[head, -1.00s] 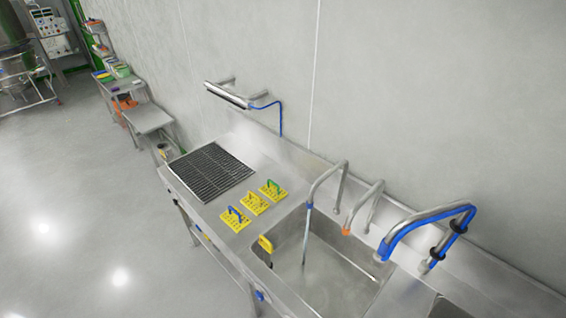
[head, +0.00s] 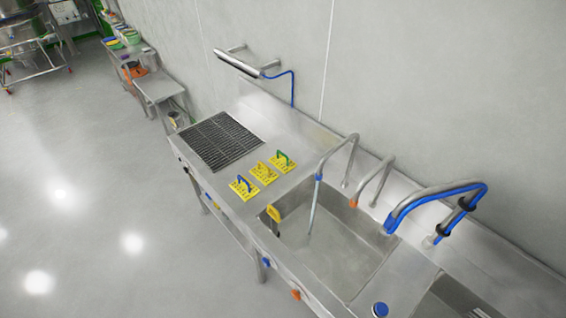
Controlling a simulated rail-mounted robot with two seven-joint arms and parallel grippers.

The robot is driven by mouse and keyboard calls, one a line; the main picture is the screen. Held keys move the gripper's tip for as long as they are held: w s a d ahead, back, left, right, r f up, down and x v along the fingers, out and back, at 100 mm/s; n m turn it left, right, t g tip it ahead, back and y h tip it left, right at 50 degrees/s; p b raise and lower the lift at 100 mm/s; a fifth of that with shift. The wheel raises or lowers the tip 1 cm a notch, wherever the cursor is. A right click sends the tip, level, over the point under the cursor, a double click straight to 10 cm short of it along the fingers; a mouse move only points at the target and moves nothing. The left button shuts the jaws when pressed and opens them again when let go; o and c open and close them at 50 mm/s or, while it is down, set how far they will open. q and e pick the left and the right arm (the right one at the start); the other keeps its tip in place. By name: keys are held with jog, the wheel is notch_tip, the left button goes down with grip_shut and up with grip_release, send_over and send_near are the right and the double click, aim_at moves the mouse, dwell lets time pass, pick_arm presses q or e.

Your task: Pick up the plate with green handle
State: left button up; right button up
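The yellow plate with the green handle (head: 283,163) lies flat on the steel counter (head: 225,183), between the black grate and the sink. It is the farthest of three yellow plates in a row, closest to the wall. A yellow plate with an orange or yellow handle (head: 264,173) lies in the middle. A yellow plate with a blue handle (head: 244,187) lies nearest the counter's front edge. Neither of my grippers is in view.
A black grate (head: 221,141) is set in the counter to the left. The sink basin (head: 345,250) opens to the right, with bent steel taps (head: 335,150) over it. A blue-hosed tap (head: 435,205) stands farther right. A yellow piece (head: 273,213) sits at the sink's left rim.

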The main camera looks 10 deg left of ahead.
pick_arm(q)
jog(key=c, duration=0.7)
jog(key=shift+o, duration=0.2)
